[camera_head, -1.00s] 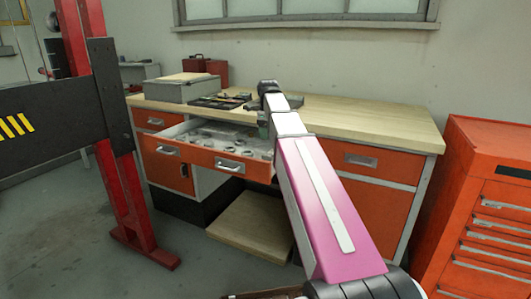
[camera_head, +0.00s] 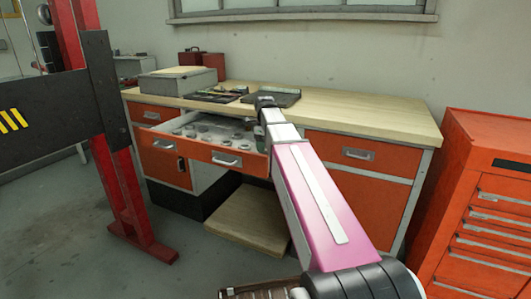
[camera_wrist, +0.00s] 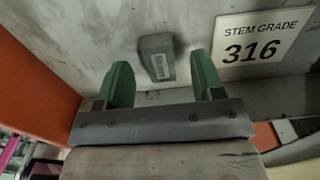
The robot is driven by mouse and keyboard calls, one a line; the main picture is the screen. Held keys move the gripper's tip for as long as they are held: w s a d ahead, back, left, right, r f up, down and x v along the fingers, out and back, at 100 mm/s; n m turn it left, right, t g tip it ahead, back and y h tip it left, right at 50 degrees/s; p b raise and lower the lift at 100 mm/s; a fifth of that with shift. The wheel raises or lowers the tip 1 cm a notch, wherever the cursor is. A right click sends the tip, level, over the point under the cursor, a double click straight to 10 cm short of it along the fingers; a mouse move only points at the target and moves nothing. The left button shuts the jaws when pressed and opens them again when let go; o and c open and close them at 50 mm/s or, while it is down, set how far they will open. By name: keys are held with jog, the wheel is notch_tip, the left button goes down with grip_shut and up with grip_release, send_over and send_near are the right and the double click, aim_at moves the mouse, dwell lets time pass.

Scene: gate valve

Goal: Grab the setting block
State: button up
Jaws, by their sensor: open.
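A small dark grey block (camera_wrist: 157,57) with a pale label lies on a light grey surface in the wrist view; it looks like the setting block. My gripper (camera_wrist: 160,66) is open, with one green finger on either side of the block in the picture. Nothing is held. I cannot tell how far the fingertips are above the block, and no contact shows. In the head view my arm reaches to the right end of the open drawer (camera_head: 226,160); the block cannot be made out there.
A plate reading "STEM GRADE 316" (camera_wrist: 262,40) lies right of the fingers. An orange wall (camera_wrist: 40,85) is at left. Several round grey parts (camera_head: 204,128) lie in the drawer. The workbench (camera_head: 370,118) carries a grey box (camera_head: 180,84) and trays. A red tool cabinet (camera_head: 490,200) stands right.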

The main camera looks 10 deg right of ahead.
jog(key=shift+f, duration=0.9)
grip_shut()
jog(key=shift+r, duration=0.1)
